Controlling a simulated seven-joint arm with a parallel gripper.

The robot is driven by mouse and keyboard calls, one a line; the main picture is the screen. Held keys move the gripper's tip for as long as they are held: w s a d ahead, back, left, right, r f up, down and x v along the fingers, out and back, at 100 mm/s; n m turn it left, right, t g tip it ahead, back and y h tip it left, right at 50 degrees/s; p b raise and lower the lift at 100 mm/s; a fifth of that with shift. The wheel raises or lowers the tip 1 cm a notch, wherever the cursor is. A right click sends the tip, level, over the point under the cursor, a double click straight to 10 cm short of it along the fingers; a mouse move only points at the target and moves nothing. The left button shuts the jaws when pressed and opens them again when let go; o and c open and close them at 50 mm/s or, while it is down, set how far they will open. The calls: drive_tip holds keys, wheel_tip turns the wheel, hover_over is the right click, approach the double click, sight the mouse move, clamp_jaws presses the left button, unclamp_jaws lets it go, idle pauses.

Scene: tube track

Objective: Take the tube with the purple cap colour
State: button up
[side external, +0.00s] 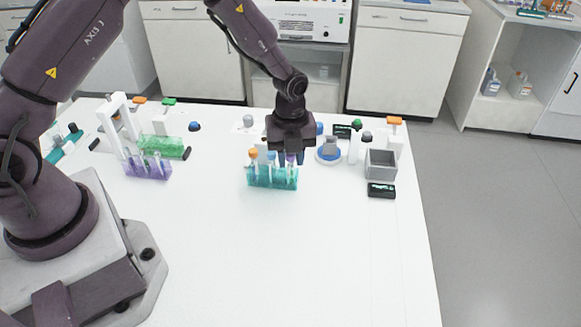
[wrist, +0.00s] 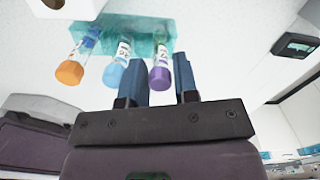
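The purple-capped tube (wrist: 160,70) stands in the teal rack (wrist: 150,24), next to a blue-capped tube (wrist: 119,65) and an orange-capped tube (wrist: 80,60). My gripper (wrist: 160,68) has its two blue fingers apart, one on each side of the purple cap. In the side view my gripper (side external: 291,158) is above the right end of the teal rack (side external: 272,178), with the purple cap (side external: 290,157) between the fingers.
A purple rack (side external: 147,168) with tubes and a green rack (side external: 163,147) stand to the left. A grey bin (side external: 381,164), a dark device (side external: 381,190) and a blue round-based item (side external: 329,153) lie to the right. The front of the white table (side external: 290,260) is clear.

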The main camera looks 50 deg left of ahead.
drive_tip(key=c, duration=0.4)
drive_tip(key=shift+o, duration=0.2)
drive_tip(key=shift+r, duration=0.15)
drive_tip(key=shift+r, duration=0.25)
drive_tip(key=r, duration=0.3)
drive_tip(key=shift+s+r, duration=0.1)
drive_tip(key=shift+s, duration=0.15)
drive_tip(key=s+r, duration=0.3)
drive_tip(key=s, duration=0.1)
drive_tip(key=s+r, duration=0.3)
drive_tip(key=s, duration=0.2)
drive_tip(key=s+r, duration=0.3)
drive_tip(key=s, duration=0.1)
drive_tip(key=shift+s+a, duration=0.1)
drive_tip(key=shift+s, duration=0.15)
